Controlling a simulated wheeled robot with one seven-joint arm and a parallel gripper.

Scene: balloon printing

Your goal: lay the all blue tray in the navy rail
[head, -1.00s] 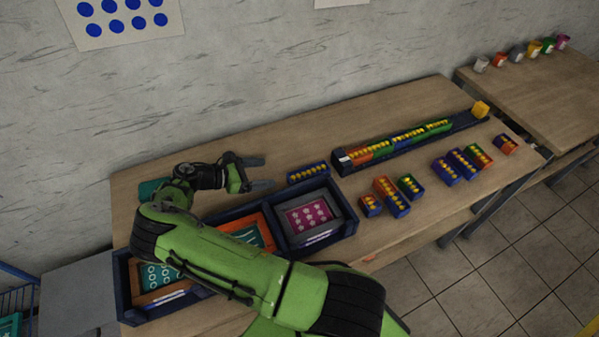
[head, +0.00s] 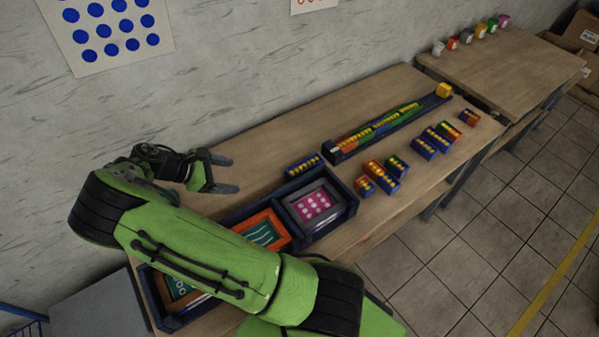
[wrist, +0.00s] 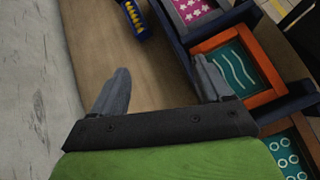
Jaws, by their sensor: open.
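A blue tray (head: 303,166) with a row of yellow balls lies on the table just left of the navy rail's near end. It also shows at the top of the wrist view (wrist: 134,18). The navy rail (head: 432,104) runs away to the right and holds a row of orange, green and blue trays with yellow balls. A yellow block (head: 444,90) sits at its far end. My gripper (head: 232,174) is open and empty, left of the blue tray and apart from it. In the wrist view its fingers (wrist: 163,88) stand wide apart over bare wood.
Other trays, some with blue, lie right of the rail (head: 424,148) and in front of it (head: 381,175). A navy crate (head: 350,205) with framed prints stands at the table's front, partly behind my arm. A second table (head: 500,70) with paint cups is beyond.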

